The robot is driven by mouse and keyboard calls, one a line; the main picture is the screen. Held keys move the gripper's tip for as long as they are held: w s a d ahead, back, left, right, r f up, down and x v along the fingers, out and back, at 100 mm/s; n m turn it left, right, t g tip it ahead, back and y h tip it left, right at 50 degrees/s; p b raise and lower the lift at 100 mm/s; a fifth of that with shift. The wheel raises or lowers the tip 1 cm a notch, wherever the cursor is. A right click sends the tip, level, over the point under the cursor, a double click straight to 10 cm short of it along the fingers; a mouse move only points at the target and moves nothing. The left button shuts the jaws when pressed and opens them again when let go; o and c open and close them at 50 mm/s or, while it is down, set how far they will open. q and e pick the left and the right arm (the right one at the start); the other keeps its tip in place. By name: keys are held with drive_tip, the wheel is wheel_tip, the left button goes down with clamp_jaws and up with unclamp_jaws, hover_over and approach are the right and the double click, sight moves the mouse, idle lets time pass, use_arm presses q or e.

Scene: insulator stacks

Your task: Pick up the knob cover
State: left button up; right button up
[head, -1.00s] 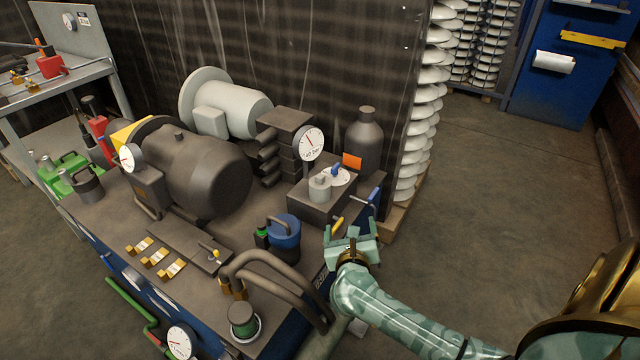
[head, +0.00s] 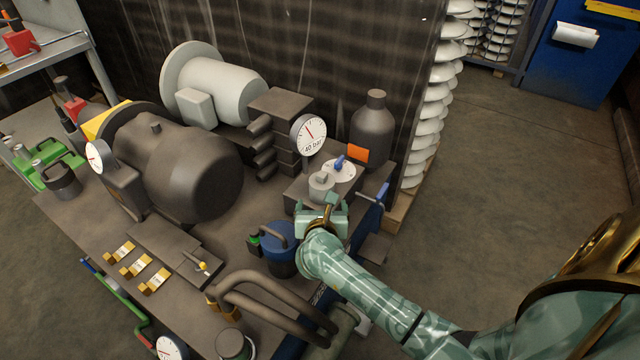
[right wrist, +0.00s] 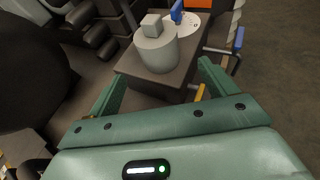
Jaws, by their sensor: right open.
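The knob cover appears to be the light grey cylinder (head: 321,187) with a small square block on top. It stands upright on a dark box, and also shows in the right wrist view (right wrist: 157,50). A white round dial plate (head: 344,174) with a blue knob (head: 339,162) is just behind it to the right. My right gripper (head: 322,205) is open and empty, close in front of the cover. In the right wrist view its fingers point toward the cover, one to each side and short of it. My left gripper is not in view.
A 40 bar gauge (head: 309,134) stands behind the cover, and a dark bottle (head: 373,127) with an orange tag (head: 358,154) behind right. A blue-handled valve (head: 382,194) is to the right. A blue canister (head: 281,245) and thick bent pipes (head: 270,290) crowd the near side.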

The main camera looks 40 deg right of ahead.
sight(322, 197)
drive_tip(key=b+x, duration=0.1)
drive_tip(key=x, duration=0.4)
drive_tip(key=shift+f, duration=0.15)
drive_tip(key=b+x, duration=0.3)
drive_tip(key=x, duration=0.2)
drive_tip(key=shift+w+d, duration=0.1)
drive_tip(key=shift+w, duration=0.1)
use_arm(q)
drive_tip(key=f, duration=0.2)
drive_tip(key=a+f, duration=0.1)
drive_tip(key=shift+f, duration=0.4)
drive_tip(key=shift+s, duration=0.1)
use_arm(e)
drive_tip(key=c, duration=1.1)
